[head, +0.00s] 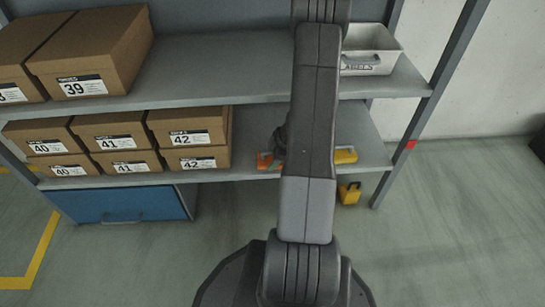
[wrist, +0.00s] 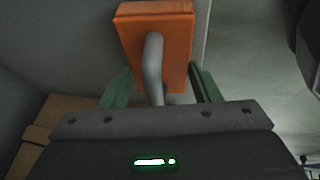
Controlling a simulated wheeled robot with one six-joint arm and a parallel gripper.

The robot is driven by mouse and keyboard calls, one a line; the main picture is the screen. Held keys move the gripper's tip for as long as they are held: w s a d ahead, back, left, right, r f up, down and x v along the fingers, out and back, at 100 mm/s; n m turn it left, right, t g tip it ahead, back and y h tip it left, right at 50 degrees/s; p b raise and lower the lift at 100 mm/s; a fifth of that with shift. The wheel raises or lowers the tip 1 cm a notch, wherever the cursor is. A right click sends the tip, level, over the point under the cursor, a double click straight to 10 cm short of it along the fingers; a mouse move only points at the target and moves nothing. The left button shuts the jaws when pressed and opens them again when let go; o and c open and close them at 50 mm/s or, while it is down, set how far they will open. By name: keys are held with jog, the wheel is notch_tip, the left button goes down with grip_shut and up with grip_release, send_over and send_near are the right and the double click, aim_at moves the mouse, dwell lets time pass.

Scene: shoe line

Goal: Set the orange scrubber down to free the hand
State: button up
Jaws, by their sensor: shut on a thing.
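The orange scrubber (wrist: 178,40) is a flat orange block with a grey curved handle (wrist: 153,65). In the wrist view it sits between the green fingers of my gripper (wrist: 161,68), which is shut on it. In the head view an orange piece of the scrubber (head: 265,160) shows just left of my arm, at the lower shelf (head: 235,176). My arm hides most of the gripper and scrubber there. I cannot tell whether the scrubber touches the shelf.
Shoe boxes (head: 115,140) fill the lower shelf's left part. A yellow-orange object (head: 345,156) is right of my arm. A yellow item (head: 349,193) is below the shelf edge. Larger boxes (head: 90,50) and a white bin (head: 370,60) stand on the upper shelf. Bare shelf shows at right.

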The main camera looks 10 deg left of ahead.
jog(key=o, duration=0.9)
jog(key=shift+f, duration=0.1)
jog(key=shift+f+b, duration=0.3)
jog(key=shift+b, duration=0.3)
jog(key=p+v, duration=0.3)
jog(key=shift+r, duration=0.45)
jog(key=s+d+p, duration=0.1)
jog(key=d, duration=0.3)
jog(key=d+p, duration=0.1)
jog(key=d, duration=0.3)
jog(key=s+d, duration=0.1)
jog(key=d, duration=0.2)
jog(key=shift+s+d+f+p, duration=0.3)
jog(key=shift+d+f+p, duration=0.05)
jog(key=shift+d+p, duration=0.05)
jog(key=a+b, duration=0.1)
jog(key=a, duration=0.2)
jog(key=w+a+b, duration=0.1)
jog(key=a, duration=0.2)
jog(key=w+a+b, duration=0.1)
jog(key=a, duration=0.3)
jog(key=shift+w+f, duration=0.1)
jog(key=shift+w, duration=0.05)
jog(key=a+f+b, duration=0.2)
jog(key=a, duration=0.1)
jog(key=shift+w+f+b, duration=0.25)
jog(key=shift+f+b, duration=0.05)
jog(key=shift+b, duration=0.1)
jog(key=shift+r+p, duration=0.25)
jog(key=shift+p, duration=0.3)
